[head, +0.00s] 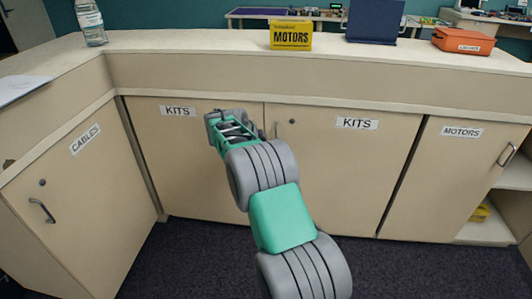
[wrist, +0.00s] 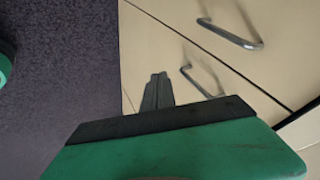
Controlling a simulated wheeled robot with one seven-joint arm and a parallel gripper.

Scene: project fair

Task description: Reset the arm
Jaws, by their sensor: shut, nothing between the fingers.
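My arm (head: 270,185) reaches forward from the bottom of the head view toward the cabinet doors marked KITS. My gripper shows in the wrist view (wrist: 157,92), its two dark fingers together with nothing between them. In the head view the fingers are hidden behind the wrist. The wrist view shows the fingers in front of a cream cabinet door, near two metal handles (wrist: 230,33). I cannot tell whether they touch the door.
The counter (head: 200,42) holds a water bottle (head: 91,22), a yellow MOTORS box (head: 291,35), a dark blue case (head: 373,20) and an orange box (head: 464,40). The cabinet doors, CABLES (head: 85,205) among them, look shut. Dark carpet (head: 200,262) lies below. Open shelves (head: 488,229) are at right.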

